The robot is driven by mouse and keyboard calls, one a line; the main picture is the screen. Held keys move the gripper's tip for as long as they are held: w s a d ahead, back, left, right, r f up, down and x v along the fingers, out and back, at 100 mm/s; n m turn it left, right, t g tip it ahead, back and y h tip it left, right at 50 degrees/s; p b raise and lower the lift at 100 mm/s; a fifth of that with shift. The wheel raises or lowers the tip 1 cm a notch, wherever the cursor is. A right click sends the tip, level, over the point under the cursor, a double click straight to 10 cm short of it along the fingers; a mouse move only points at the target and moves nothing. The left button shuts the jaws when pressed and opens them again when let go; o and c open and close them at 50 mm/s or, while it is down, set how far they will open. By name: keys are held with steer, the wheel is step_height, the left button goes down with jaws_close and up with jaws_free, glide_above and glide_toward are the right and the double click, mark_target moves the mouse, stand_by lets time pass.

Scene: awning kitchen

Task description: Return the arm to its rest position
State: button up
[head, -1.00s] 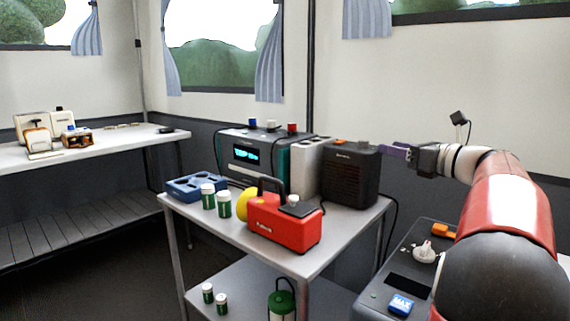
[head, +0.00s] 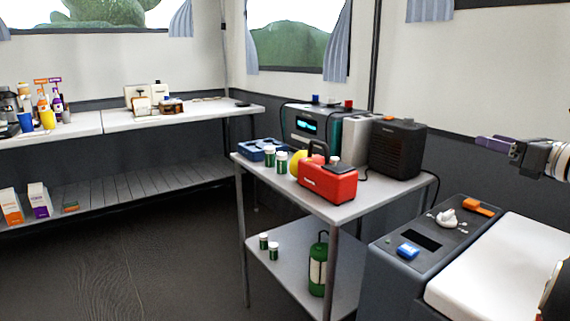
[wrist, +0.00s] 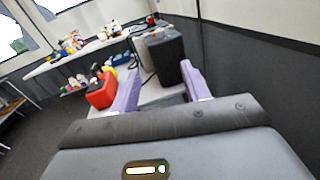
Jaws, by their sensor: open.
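My gripper (head: 497,145) is at the right edge of the head view, held in the air to the right of the small table. In the wrist view my gripper (wrist: 160,92) has its two purple fingers spread apart with nothing between them. Part of my arm is cut off at the right edge of the head view. The gripper touches nothing that I can see.
A small table (head: 335,212) holds a red toolbox-like box (head: 328,184), a black box (head: 397,148), a teal device (head: 305,125) and green bottles (head: 281,162). A long counter (head: 80,127) runs along the left wall. The dark floor (head: 150,255) between is clear.

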steer(key=s+a+f+n+g+p, duration=0.1)
steer(key=s+a+f+n+g, duration=0.1)
steer(key=a, duration=0.6)
steer(key=s+a+f+n+g+p, duration=0.1)
steer(key=s+a+f+n+g, duration=0.1)
steer(key=a+n, duration=0.5)
steer(key=s+a+f+n+g+p, duration=0.1)
steer(key=a+f+n+g, duration=0.3)
steer(key=a, duration=0.6)
steer(key=shift+s+a+f+n, duration=0.35)
steer(key=shift+s+f+n, duration=0.15)
steer(key=shift+f, duration=0.25)
steer(key=s+a+f+n+g+h+p, duration=0.1)
steer(key=s+a+f+n+h, duration=0.2)
steer(key=s+f+n, duration=0.3)
steer(key=s+a+f+n+g+h+p, duration=0.2)
steer(key=s+f+n, duration=0.3)
steer(key=s+n, duration=0.6)
steer(key=shift+s+a+f+n+h, duration=0.2)
steer(key=shift+a+f+n+h, duration=0.3)
steer(key=shift+n, duration=0.4)
